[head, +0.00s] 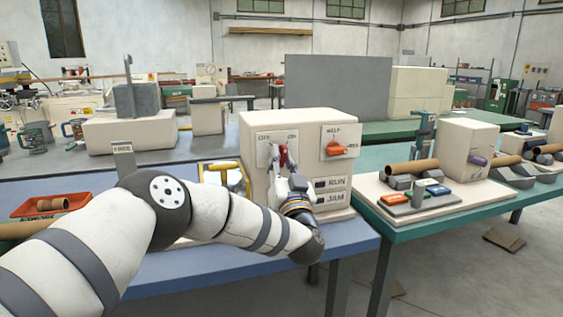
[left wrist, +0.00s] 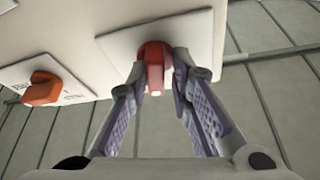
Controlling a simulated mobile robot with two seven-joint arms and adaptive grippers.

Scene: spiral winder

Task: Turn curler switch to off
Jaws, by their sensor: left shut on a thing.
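A cream control box (head: 256,136) stands on the blue table. Its left white plate (head: 264,152) carries a red switch knob (left wrist: 153,62), with lettering above that is too small to read surely. My left gripper (head: 284,160) is shut on this knob, fingertips on either side of it. In the left wrist view the gripper (left wrist: 160,75) shows the knob between its tips. The gripper hides much of the knob and plate in the head view. A second orange-red knob (head: 339,148) on the right plate is untouched; it also shows in the wrist view (left wrist: 42,90). My right gripper is out of view.
RUN (head: 329,183) and JAM (head: 330,197) panels sit low on the box. A yellow-framed part (head: 238,178) stands left of it. A green table (head: 430,215) on the right bears cardboard tubes and coloured blocks. An orange tray (head: 75,204) lies far left.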

